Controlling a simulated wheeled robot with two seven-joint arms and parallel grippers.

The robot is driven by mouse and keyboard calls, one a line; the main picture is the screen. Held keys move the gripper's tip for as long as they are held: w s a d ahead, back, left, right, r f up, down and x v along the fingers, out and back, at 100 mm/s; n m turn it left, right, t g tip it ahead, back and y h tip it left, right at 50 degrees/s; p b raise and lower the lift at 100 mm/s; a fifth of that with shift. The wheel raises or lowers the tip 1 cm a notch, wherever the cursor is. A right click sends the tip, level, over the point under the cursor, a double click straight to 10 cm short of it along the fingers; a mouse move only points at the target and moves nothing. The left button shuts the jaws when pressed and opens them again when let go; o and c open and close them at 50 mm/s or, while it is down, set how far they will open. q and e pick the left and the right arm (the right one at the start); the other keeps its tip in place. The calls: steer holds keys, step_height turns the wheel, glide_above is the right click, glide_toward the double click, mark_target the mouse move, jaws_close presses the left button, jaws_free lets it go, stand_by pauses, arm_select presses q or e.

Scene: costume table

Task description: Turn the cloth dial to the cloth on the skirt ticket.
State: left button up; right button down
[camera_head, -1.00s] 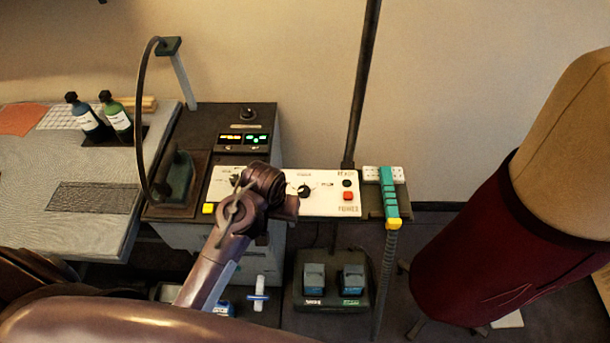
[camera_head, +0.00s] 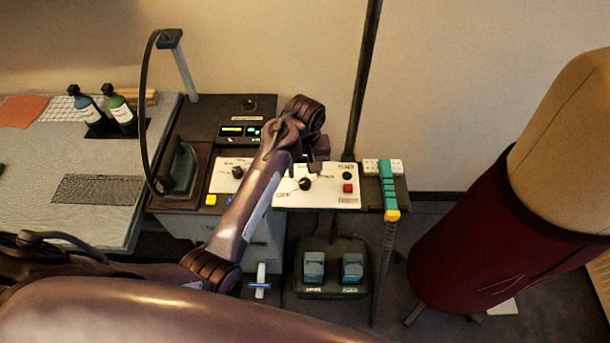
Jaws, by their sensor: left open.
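A white control panel (camera_head: 330,188) on the bench carries a black dial (camera_head: 305,184) at its middle and another dial (camera_head: 238,172) to the left. Their print is too small to read, so I cannot tell which is the cloth dial. My left gripper (camera_head: 317,168) is open, pointing down above and behind the middle dial, apart from it as far as I can see. My left forearm hides part of the panel between the dials. A dark red skirt (camera_head: 480,235) is on a dress form at right; I cannot make out its ticket. My right gripper is not in view.
A black knob (camera_head: 249,105) and small lit displays (camera_head: 240,130) sit behind the panel. A red button (camera_head: 348,188) is at its right, beside a teal strip (camera_head: 389,185). A dark pole (camera_head: 365,90) rises behind. Two bottles (camera_head: 105,112) stand on the left table.

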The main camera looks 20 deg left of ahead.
mark_target(305, 181)
arm_select(q)
steer(key=shift+f+p, duration=0.4)
steer(key=shift+f, duration=1.85)
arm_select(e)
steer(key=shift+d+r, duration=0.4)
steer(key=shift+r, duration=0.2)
arm_select(q)
steer(key=shift+c, duration=0.4)
steer(key=c, duration=0.9)
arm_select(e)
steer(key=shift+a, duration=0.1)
